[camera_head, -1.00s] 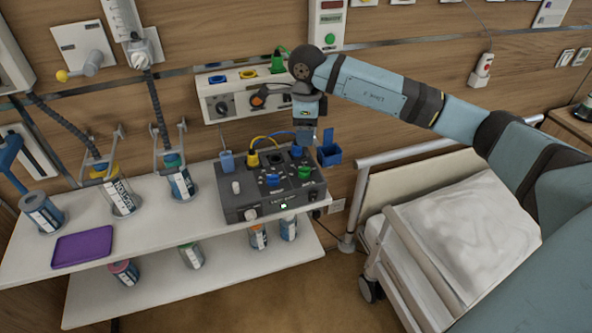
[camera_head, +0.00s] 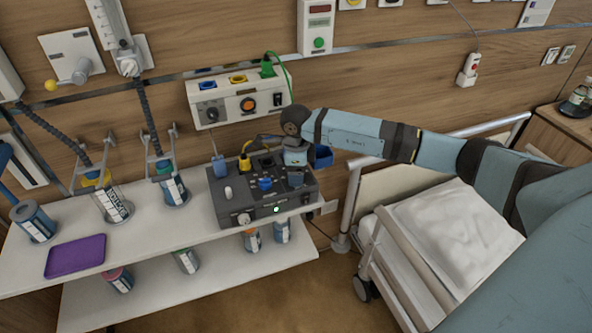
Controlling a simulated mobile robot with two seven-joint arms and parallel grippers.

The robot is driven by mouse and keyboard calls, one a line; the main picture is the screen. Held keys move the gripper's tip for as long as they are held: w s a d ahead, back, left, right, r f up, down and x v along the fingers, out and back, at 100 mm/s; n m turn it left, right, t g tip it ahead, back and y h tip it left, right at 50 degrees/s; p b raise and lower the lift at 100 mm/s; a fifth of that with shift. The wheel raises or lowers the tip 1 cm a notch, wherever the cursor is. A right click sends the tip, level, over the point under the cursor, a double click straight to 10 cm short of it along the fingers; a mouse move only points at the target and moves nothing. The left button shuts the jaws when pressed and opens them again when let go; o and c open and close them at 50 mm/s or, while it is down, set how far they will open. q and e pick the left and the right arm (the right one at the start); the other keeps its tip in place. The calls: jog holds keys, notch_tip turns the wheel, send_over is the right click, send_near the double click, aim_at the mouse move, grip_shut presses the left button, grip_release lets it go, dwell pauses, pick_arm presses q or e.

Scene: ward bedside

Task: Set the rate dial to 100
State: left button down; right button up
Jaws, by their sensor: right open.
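My right gripper (camera_head: 296,179) is open, pointing down over the right part of the console top. It hides the controls there; contact cannot be told. My left gripper is not in view.
A wall panel (camera_head: 225,110) with dials and a green plug hangs behind the console. Yellow and blue plugs stand at the console's back, and a blue bin (camera_head: 323,156) beside it. Canisters and a purple tray (camera_head: 75,256) occupy the shelf left; a bed (camera_head: 450,228) stands right.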

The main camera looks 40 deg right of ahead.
jog(key=c, duration=0.9)
jog(key=shift+m, duration=0.3)
jog(key=m, duration=0.3)
jog(key=shift+m+b, duration=0.3)
jog(key=shift+m, duration=0.1)
jog(key=m, duration=0.4)
jog(key=shift+m, duration=0.3)
jog(key=m, duration=0.5)
jog(key=shift+m+p, duration=0.4)
jog(key=shift+m, duration=1.4)
